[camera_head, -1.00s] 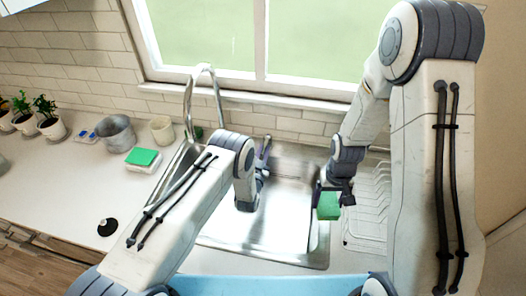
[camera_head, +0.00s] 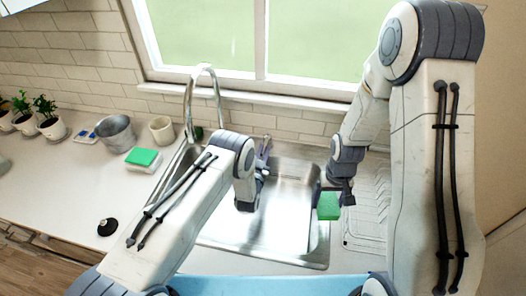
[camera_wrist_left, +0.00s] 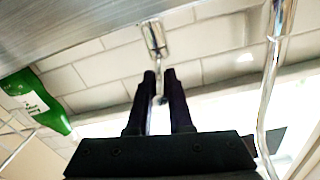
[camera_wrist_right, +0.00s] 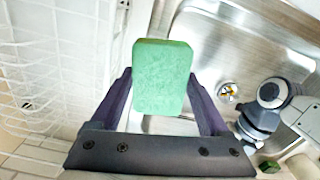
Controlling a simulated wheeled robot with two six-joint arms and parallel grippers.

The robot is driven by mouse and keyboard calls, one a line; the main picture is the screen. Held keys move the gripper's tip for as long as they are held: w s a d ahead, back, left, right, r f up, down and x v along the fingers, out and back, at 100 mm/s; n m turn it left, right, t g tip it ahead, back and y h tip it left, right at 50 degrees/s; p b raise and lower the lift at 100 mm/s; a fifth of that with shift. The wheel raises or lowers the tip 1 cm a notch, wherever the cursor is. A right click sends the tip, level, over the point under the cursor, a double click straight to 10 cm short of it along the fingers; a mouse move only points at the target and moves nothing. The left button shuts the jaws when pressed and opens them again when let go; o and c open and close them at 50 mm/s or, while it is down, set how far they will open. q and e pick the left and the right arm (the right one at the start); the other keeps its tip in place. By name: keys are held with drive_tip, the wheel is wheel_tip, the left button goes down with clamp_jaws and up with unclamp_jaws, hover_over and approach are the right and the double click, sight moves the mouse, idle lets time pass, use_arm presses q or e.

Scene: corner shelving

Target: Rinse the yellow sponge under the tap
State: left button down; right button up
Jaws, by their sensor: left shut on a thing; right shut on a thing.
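The sponge (camera_head: 328,206) is in my right gripper (camera_head: 336,190), above the right edge of the sink. My left gripper (camera_head: 264,150) is at the back of the sink. In the left wrist view its fingers (camera_wrist_left: 160,84) are closed together on the thin stem of the chrome tap handle (camera_wrist_left: 154,38). The tap (camera_head: 203,80) arches up to the left of my left gripper. I see no running water. My left forearm hides part of the sink.
The steel sink (camera_head: 290,190) has a drain (camera_wrist_right: 228,91). A white wire rack (camera_head: 368,205) stands to its right. A second green sponge (camera_head: 143,156), a metal pot (camera_head: 116,133) and a cup (camera_head: 162,130) are on the left counter. A green bottle (camera_wrist_left: 38,105) shows in the left wrist view.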

sight(326, 208)
drive_tip(key=shift+f, duration=0.1)
wheel_tip(326, 208, down, 2)
drive_tip(key=b, duration=0.2)
drive_tip(key=shift+f+b, duration=0.25)
drive_tip(key=shift+b, duration=0.1)
drive_tip(key=shift+f+b, duration=0.6)
use_arm(q)
drive_tip(key=d+n+y, duration=0.1)
drive_tip(key=n+y, duration=0.1)
drive_tip(key=y, duration=0.1)
drive_tip(key=shift+d+r, duration=0.1)
drive_tip(key=shift+d, duration=0.3)
drive_tip(key=c, duration=0.8)
unclamp_jaws()
drive_tip(key=shift+c, duration=0.2)
drive_tip(key=shift+s, duration=0.1)
